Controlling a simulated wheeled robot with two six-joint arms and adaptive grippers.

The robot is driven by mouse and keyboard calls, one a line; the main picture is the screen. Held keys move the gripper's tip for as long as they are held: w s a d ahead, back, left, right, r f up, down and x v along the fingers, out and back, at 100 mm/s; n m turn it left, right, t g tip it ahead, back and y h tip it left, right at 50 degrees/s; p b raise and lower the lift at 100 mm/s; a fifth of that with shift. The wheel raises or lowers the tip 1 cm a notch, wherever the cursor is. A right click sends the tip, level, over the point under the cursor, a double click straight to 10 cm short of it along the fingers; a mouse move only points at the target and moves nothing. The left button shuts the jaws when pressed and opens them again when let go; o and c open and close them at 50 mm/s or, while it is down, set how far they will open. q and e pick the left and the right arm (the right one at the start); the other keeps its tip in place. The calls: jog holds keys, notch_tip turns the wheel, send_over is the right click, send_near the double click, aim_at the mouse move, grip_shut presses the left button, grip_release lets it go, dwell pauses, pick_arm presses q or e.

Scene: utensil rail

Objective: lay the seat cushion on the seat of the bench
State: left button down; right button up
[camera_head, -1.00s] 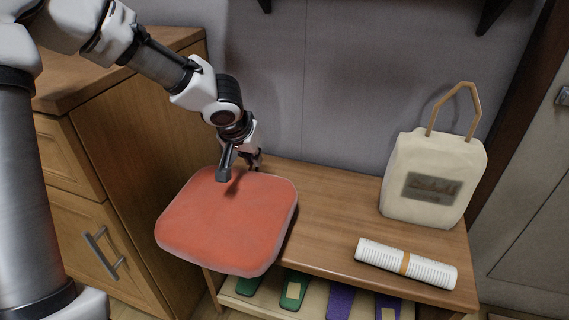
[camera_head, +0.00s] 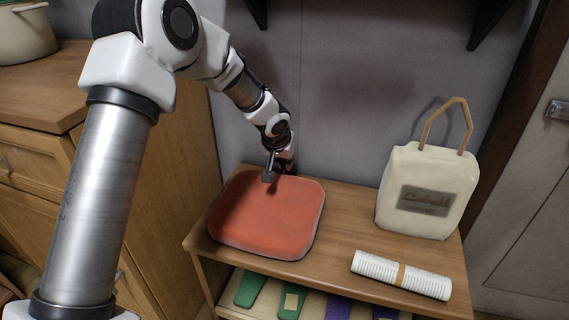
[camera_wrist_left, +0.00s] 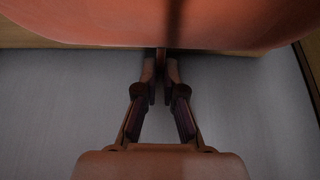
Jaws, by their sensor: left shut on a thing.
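The red seat cushion (camera_head: 266,214) is at the left part of the wooden bench (camera_head: 336,212), over its seat. It looks flat, and I cannot tell whether it touches the seat. My left gripper (camera_head: 270,172) is shut on the cushion's back edge. In the left wrist view, the left gripper's fingers (camera_wrist_left: 161,70) meet at the edge of the cushion (camera_wrist_left: 170,22), which fills the top. My right gripper is not in view.
A cream bag (camera_head: 428,190) with a tan handle stands at the bench's back right. A rolled white mat (camera_head: 401,274) lies at its front right. Slippers (camera_head: 291,300) are on the shelf below. A wooden cabinet (camera_head: 170,190) stands at left.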

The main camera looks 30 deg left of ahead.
pick_arm(q)
jog(key=c, duration=1.3)
grip_release()
jog(key=shift+f, duration=0.1)
jog(key=shift+r+p, duration=0.35)
jog(key=shift+r, duration=0.05)
jog(key=p+v, duration=0.3)
jog(key=v, duration=0.8)
jog(key=shift+s+r, duration=0.2)
jog(key=shift+s, duration=0.15)
